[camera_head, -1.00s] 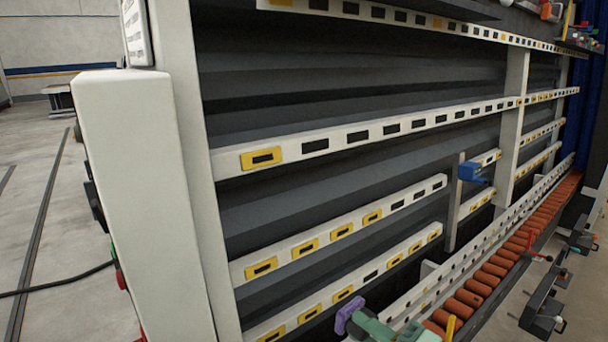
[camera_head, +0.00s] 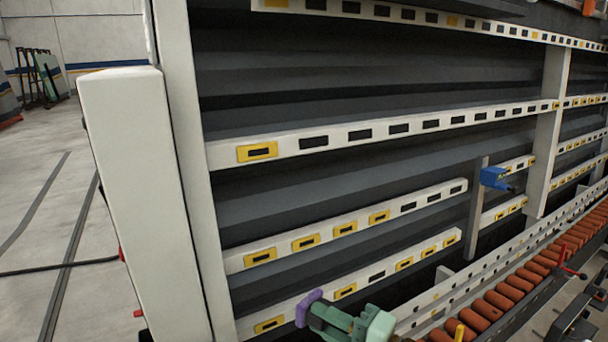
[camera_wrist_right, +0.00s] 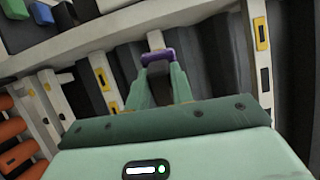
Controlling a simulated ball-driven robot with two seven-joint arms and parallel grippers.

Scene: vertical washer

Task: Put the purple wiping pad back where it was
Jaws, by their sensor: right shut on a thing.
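The purple wiping pad (camera_head: 308,307) is between the fingertips of my right gripper (camera_head: 320,314), which is shut on it. In the head view the pad overlaps the lower white rail (camera_head: 292,311), between two yellow-framed slots. I cannot tell whether it touches the rail. In the right wrist view the pad (camera_wrist_right: 157,57) sits across the two green fingertips, in front of the dark panels. One dark slot without yellow (camera_head: 377,277) shows in the lower rail, among yellow-framed slots. My left gripper is not in view.
A pale upright housing (camera_head: 140,200) stands left of the rails. A blue block (camera_head: 494,178) is on a post to the right. Orange rollers (camera_head: 510,288) and a perforated white strip run along the lower right. Open floor lies left.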

